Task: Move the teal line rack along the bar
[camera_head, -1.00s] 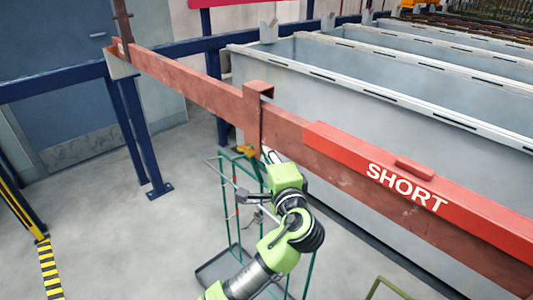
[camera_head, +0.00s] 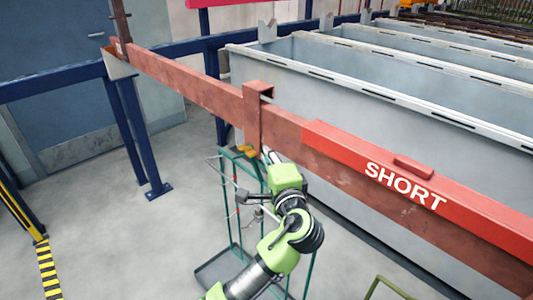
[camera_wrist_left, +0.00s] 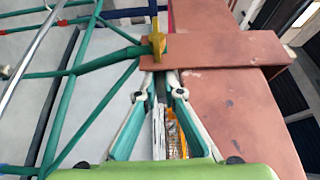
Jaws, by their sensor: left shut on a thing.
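The teal line rack (camera_head: 229,205), a thin teal tube frame with a dark tray (camera_head: 215,268) at its bottom, hangs below the red-brown bar (camera_head: 190,80). A red-brown hook (camera_head: 257,92) sits over the bar just above it, with a small yellow piece (camera_head: 246,151) at its lower end. My left gripper (camera_head: 266,156) is at the rack's top, right beside the hook. In the left wrist view the gripper (camera_wrist_left: 160,78) is shut on the rack's top, next to the yellow piece (camera_wrist_left: 158,45); the exact grip point is partly hidden. My right gripper is not in view.
A red block marked SHORT (camera_head: 410,185) lies on the bar to the right of the hook. Grey tanks (camera_head: 330,115) stand behind the bar. A blue post (camera_head: 145,140) stands at the left. An olive tube (camera_head: 388,285) shows at the bottom right.

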